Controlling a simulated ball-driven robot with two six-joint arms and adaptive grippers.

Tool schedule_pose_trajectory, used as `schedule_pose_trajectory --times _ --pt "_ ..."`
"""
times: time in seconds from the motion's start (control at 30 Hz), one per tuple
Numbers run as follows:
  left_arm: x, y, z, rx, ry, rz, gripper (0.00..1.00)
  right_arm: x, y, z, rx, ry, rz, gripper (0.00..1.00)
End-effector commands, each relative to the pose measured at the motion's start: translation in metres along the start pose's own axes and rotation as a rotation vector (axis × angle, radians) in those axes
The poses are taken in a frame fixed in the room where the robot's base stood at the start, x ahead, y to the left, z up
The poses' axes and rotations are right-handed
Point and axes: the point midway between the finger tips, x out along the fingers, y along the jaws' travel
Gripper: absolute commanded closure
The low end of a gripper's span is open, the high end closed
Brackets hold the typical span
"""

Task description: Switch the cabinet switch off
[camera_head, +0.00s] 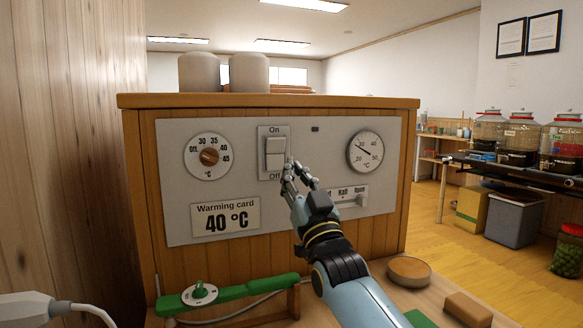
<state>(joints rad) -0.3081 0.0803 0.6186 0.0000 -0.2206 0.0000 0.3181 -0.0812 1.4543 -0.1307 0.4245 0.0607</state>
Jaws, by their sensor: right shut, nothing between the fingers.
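The cabinet (270,103) is a wooden box with a grey front panel (240,225) facing me. The switch (275,148) is a white rocker in the panel's upper middle, with "On" above it and "Off" below. My right gripper (296,163) is shut and empty. Its fingertips are just right of the switch's lower part; I cannot tell whether they touch it. The gripper and arm hide part of the panel's lower right. My left gripper is not in view.
The panel has a temperature dial (209,157) at left, a gauge (365,152) at right and a warming card (225,216) below. A green bar with a knob (200,293), a round lidded dish (409,270) and a brown block (468,309) are in front of the cabinet.

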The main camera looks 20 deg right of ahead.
Motion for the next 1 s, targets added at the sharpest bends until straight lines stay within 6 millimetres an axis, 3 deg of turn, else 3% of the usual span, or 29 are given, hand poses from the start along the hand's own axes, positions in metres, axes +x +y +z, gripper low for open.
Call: schedule_pose_trajectory --times 0.17,0.4,0.5,1.0 --pt "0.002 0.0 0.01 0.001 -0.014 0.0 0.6 -0.028 0.0 0.008 0.0 -0.004 0.0 1.0" --pt "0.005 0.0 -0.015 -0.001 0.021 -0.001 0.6 -0.069 0.0 0.016 -0.001 -0.004 0.0 1.0" --pt "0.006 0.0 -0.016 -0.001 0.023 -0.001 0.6 -0.08 0.0 0.019 -0.001 -0.003 0.0 1.0" --pt "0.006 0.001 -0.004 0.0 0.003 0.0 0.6 -0.089 0.0 0.02 -0.001 -0.001 0.0 1.0"
